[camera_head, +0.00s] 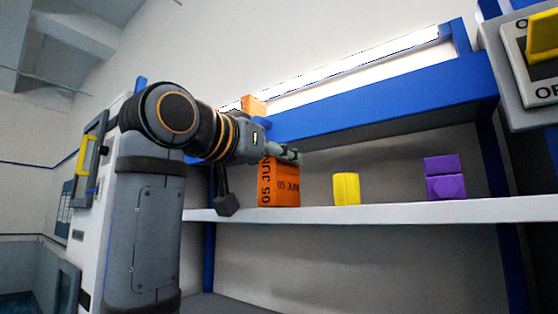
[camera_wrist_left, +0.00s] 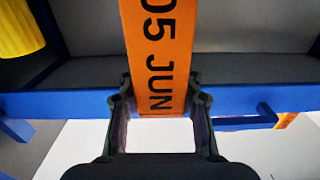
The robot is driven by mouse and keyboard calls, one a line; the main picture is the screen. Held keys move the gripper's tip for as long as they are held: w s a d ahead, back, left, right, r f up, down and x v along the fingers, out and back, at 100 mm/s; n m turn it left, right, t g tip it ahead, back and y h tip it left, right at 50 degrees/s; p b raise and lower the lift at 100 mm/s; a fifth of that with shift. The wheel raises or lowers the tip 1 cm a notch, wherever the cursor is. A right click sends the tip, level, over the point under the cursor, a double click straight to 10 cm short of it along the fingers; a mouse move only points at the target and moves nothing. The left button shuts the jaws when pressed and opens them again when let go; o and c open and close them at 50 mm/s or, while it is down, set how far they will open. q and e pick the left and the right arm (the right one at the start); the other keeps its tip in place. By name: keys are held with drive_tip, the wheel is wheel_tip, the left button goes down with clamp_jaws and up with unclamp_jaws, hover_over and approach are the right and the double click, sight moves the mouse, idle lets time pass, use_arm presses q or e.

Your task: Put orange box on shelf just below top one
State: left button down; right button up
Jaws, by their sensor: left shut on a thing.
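An orange box (camera_head: 279,186) with black "05 JUN" lettering is upright at the white shelf (camera_head: 400,210) below the blue-edged top one (camera_head: 390,95). Its lower edge appears level with the shelf surface; I cannot tell whether it touches. My left gripper (camera_head: 288,154) is at the upper part of the box and shut on it. In the left wrist view, the box (camera_wrist_left: 160,50) sits between the two fingers of the left gripper (camera_wrist_left: 160,92). My right gripper is not in view.
A yellow object (camera_head: 346,188) and stacked purple blocks (camera_head: 445,178) stand right of the box on the same shelf, with gaps between. Another orange box (camera_head: 254,105) is higher up, by the top shelf. A switch panel (camera_head: 530,60) is at far right.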

use_arm(q)
drive_tip(key=shift+a, duration=0.15)
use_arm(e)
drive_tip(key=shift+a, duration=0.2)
use_arm(q)
drive_tip(key=shift+s, duration=0.1)
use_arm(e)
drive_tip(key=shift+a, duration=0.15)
use_arm(q)
drive_tip(key=shift+f, duration=0.15)
drive_tip(key=c, duration=0.9)
unclamp_jaws()
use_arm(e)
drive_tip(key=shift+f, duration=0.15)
